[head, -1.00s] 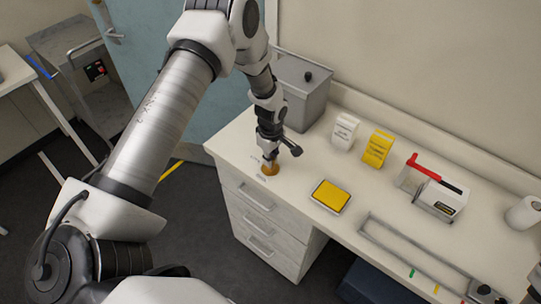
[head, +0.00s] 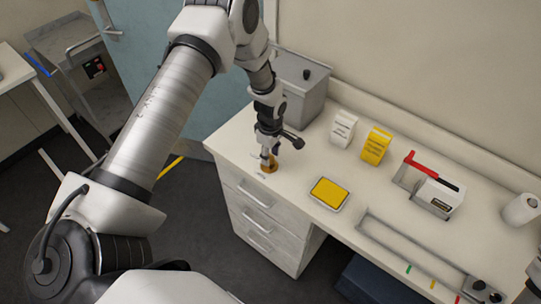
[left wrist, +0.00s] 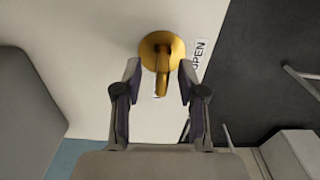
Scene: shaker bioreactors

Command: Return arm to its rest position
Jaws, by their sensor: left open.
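My left gripper (head: 268,156) hangs at the end of the left arm over the left end of the white bench. Its two fingers are open. In the left wrist view the left gripper (left wrist: 160,70) has a gap on both sides of a gold, round-based object with an upright handle (left wrist: 162,45). The gold object (head: 268,168) stands on the bench top just below the fingertips. A printed label reading "OPEN" (left wrist: 199,56) lies beside its base, partly covered.
A yellow pad (head: 329,194), white packet (head: 343,128), yellow packet (head: 376,146) and a red-handled device (head: 432,190) are to the right. The bench's left edge is close by.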

